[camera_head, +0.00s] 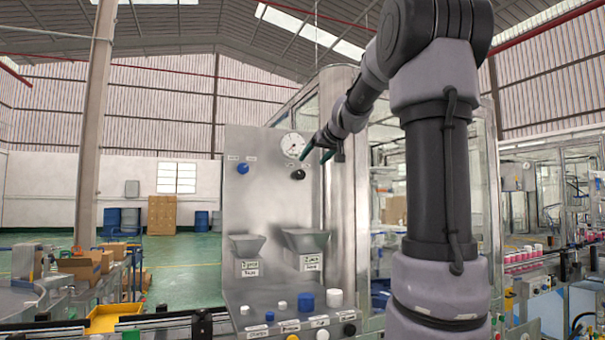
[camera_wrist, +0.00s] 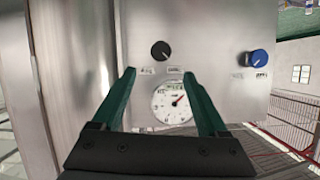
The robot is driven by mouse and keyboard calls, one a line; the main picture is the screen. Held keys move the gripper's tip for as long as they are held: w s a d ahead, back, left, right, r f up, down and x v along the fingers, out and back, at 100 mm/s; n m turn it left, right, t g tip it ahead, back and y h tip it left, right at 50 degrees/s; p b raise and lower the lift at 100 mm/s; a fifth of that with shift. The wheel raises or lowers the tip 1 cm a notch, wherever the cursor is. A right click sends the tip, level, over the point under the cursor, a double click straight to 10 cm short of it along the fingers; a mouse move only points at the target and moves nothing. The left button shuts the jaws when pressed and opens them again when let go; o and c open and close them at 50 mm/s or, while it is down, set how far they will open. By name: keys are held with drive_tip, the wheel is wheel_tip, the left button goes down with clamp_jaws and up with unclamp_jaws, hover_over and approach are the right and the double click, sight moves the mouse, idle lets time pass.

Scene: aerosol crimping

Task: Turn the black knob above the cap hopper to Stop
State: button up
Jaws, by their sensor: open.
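The black knob (camera_head: 298,174) sits on the upright metal panel, below a round dial gauge (camera_head: 293,145) and above the right-hand hopper (camera_head: 305,241). The knob (camera_wrist: 160,51) also shows in the wrist view, where the picture is turned over and the gauge (camera_wrist: 173,103) lies below it. Small labels sit beside the knob, too small to read. My gripper (camera_head: 316,154) is open and empty, in front of the panel near the gauge. In the wrist view its green fingers (camera_wrist: 157,74) stand apart, with the knob just beyond their tips and no contact visible.
A blue knob (camera_head: 243,168) is on the same panel to the left, above the left-hand hopper (camera_head: 247,245). Below is a console (camera_head: 285,305) with several blue and white caps and buttons. A rounded metal column (camera_head: 342,200) stands right of the panel.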

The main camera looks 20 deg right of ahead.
sight(301, 173)
drive_tip(key=x, duration=0.9)
drive_tip(key=shift+w+f, duration=0.2)
drive_tip(key=shift+w, duration=0.15)
clamp_jaws()
